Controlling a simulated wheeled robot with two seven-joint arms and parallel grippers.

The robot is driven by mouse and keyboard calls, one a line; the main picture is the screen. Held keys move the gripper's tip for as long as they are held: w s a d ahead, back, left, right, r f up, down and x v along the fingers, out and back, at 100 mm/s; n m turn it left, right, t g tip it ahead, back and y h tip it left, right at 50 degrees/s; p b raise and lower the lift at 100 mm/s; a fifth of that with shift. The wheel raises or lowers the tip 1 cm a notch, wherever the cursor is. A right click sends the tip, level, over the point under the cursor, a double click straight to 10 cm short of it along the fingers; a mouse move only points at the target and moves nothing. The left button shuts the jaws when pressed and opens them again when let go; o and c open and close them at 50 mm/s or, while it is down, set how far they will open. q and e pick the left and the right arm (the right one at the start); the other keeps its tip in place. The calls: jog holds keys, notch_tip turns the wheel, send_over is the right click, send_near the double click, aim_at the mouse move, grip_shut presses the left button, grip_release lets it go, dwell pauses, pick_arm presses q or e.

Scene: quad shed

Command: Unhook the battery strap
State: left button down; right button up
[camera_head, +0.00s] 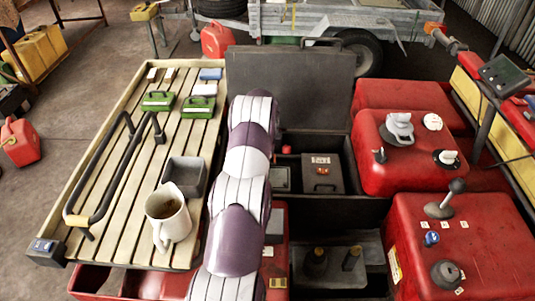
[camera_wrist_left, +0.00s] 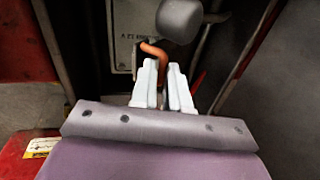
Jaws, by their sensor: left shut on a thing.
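In the left wrist view, my left gripper (camera_wrist_left: 165,72) is shut on an orange hook-shaped piece (camera_wrist_left: 152,48), whose bent upper end shows above the fingertips. I cannot tell whether this hook is still caught on anything. My right gripper is not in view.
The black lid (camera_head: 310,85) stands open behind the box. Red tanks with knobs (camera_head: 470,245) stand at the right. A slatted rack (camera_head: 110,215) at the left bears a beige jug (camera_head: 170,220) and a grey bin (camera_head: 187,175). A grey rounded part (camera_wrist_left: 180,20) is close beyond the fingertips.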

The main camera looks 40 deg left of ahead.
pick_arm(q)
jog(key=w+a+b, duration=0.1)
jog(key=w+a+r+b, duration=0.1)
jog(key=w+a+b, duration=0.1)
jog(key=shift+w, duration=0.25)
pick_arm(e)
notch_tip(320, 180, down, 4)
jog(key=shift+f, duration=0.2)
pick_arm(q)
jog(key=c, duration=1.2)
grip_release()
jog(key=shift+f, duration=0.15)
